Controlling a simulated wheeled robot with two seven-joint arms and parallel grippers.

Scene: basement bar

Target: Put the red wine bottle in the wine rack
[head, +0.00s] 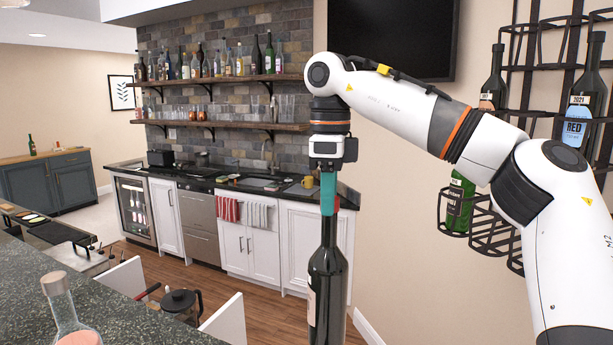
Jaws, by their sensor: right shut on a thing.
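My right gripper (328,190) points down and is shut on the neck of a dark wine bottle (328,275). The bottle hangs upright below it, with a pale label at its left edge; its base is cut off by the picture's bottom. The black wire wine rack (520,65) is on the wall at the right, partly hidden by my right arm. It holds a dark bottle (494,80), a bottle with a blue "RED" label (580,100) and a green bottle (459,200). My left gripper is not in view.
A dark speckled counter (130,318) fills the lower left, with a pink-filled flask (68,312) on it. A black French press (181,302) stands beyond its edge. Shelves of bottles (235,80) and white cabinets (250,240) line the back wall. A TV (395,35) hangs above my arm.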

